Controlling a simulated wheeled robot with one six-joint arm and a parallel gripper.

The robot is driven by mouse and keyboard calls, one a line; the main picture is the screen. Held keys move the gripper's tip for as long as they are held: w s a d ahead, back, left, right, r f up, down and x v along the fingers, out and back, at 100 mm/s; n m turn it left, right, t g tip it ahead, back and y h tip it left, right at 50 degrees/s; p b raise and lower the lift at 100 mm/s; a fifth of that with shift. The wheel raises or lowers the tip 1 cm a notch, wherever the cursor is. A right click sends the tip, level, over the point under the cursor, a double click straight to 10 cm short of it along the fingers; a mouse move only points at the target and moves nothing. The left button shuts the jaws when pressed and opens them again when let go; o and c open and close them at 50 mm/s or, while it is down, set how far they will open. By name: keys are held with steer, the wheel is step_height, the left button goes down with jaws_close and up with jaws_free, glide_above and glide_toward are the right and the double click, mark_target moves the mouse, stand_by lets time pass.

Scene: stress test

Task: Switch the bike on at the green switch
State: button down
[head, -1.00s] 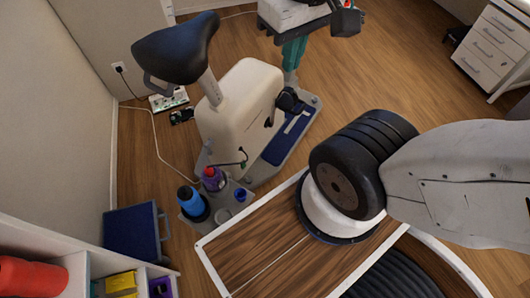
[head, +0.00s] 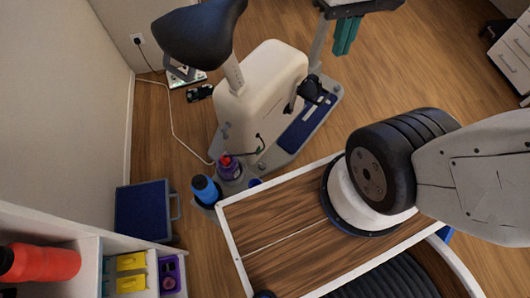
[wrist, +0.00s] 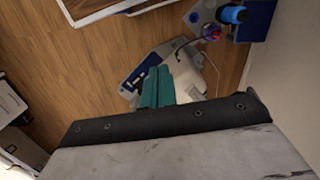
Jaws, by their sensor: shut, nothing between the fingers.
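The exercise bike (head: 262,80) has a cream body and a black saddle (head: 198,32), and stands upright ahead of my base.
A wall outlet (head: 138,40) has a cord. A small black item (head: 199,92) lies near the strip. A blue bottle (head: 205,190), purple bottle (head: 229,168) and blue case (head: 143,210) stand near the bike. A white shelf (head: 90,240) is at lower left. Floor right of the bike is open.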

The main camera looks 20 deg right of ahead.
steer(key=w+f+m+g+y, duration=0.1)
steer(key=w+f+m+y, duration=0.2)
steer(key=w+f+m, duration=0.55)
steer(key=w+f+m+g+y, duration=0.1)
steer(key=w+f+m+y, duration=0.3)
steer(key=f, duration=0.9)
steer(key=w+f+m+g+y, duration=0.1)
steer(key=w+f+m+y, duration=0.15)
steer(key=w+f, duration=0.65)
steer(key=s+d+f+m+t+h, duration=0.1)
steer(key=d+f+m+t, duration=0.1)
steer(key=f+m, duration=1.4)
steer(key=s+d+f+m+t+h, duration=0.1)
steer(key=f+m+t, duration=0.3)
steer(key=f+m, duration=1.3)
step_height(320, 180, down, 14)
steer(key=shift+s+d+r+m+h, duration=0.1)
steer(key=shift+s+d+m+h, duration=0.2)
steer(key=shift+d+h, duration=0.3)
steer(key=shift+a, duration=0.15)
